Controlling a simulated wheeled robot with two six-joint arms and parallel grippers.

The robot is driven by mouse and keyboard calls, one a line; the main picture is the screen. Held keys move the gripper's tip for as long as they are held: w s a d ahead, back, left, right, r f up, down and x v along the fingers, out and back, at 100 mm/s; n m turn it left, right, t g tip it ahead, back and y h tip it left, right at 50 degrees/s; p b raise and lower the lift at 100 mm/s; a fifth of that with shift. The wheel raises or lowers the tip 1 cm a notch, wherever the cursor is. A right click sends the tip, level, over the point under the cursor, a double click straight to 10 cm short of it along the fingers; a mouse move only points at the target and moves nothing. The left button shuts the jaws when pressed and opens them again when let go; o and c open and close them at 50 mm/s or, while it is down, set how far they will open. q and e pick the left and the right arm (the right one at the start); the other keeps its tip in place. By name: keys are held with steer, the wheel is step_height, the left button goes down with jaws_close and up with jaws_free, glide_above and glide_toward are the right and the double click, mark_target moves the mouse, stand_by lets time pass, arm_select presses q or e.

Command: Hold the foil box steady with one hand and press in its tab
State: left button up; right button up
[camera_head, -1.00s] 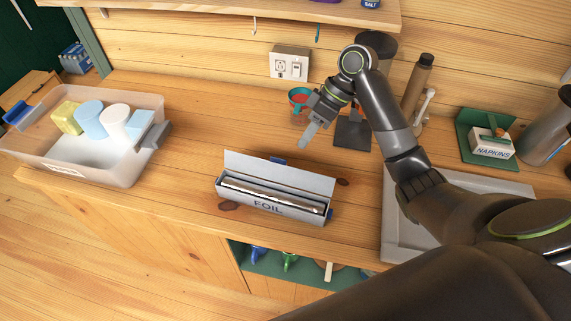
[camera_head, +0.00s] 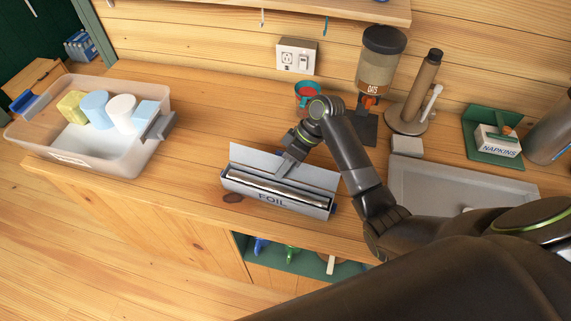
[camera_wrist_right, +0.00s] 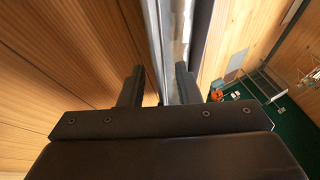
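The foil box (camera_head: 270,203) lies on the wooden counter with its lid (camera_head: 318,175) standing open at the back and the foil roll (camera_head: 255,187) showing inside. A small dark blue piece (camera_head: 334,209) shows at its right end; I cannot tell clearly whether it is the tab. My right gripper (camera_head: 284,168) is at the open box, by the lid. In the right wrist view my right fingers (camera_wrist_right: 160,88) are apart, with a pale and silvery strip of the box (camera_wrist_right: 172,40) running between them. Contact is unclear. My left gripper is out of view.
A translucent bin (camera_head: 105,168) with several containers stands at the left. A sink (camera_head: 425,190), a teal-and-red cup (camera_head: 306,95), an oats dispenser (camera_head: 377,70), a paper-towel post (camera_head: 420,90) and a napkin holder (camera_head: 493,143) are right and behind. Counter left of the box is clear.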

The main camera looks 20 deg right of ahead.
steer(key=shift+c, duration=0.4)
jaws_close()
stand_by(0.6)
